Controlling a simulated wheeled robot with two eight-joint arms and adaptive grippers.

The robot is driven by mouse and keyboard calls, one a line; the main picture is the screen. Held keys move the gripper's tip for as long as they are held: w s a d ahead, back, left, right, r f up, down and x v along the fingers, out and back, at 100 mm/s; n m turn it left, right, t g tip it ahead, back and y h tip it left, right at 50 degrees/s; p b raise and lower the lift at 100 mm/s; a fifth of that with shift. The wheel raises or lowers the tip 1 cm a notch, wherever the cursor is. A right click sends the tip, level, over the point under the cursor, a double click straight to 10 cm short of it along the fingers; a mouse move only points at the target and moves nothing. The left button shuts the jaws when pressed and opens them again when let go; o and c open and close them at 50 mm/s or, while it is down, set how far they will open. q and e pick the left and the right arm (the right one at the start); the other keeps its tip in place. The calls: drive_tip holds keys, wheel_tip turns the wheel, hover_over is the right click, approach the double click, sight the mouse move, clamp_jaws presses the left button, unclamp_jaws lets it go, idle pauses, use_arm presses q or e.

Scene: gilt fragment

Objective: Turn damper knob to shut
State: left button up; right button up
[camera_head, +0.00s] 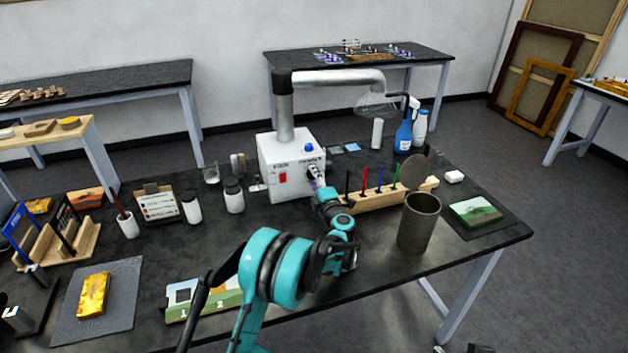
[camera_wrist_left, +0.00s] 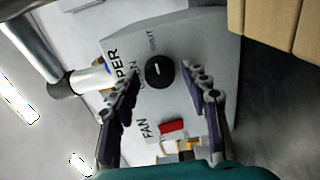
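The white extractor box (camera_head: 285,160) stands on the dark table with a grey duct rising from its top. In the left wrist view the round black damper knob (camera_wrist_left: 160,71) is on its grey panel. The knob's short pale mark lies along the line towards the OPEN label on its left; the SHUT label is above it. My left gripper (camera_head: 314,172) is at the box front and largely covers the knob in the head view. In the wrist view its fingers (camera_wrist_left: 163,97) are apart on either side of the knob, with visible gaps. Small dark parts at the head view's bottom edge may be my right gripper.
A red fan switch (camera_head: 283,178) is beside the knob. A wooden rack with coloured tools (camera_head: 375,198) and a metal cup (camera_head: 419,225) stand to the right of my left gripper. White jars (camera_head: 233,197) stand left of the box.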

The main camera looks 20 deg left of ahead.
use_arm(q)
drive_tip(key=v, duration=1.2)
idle(0.3)
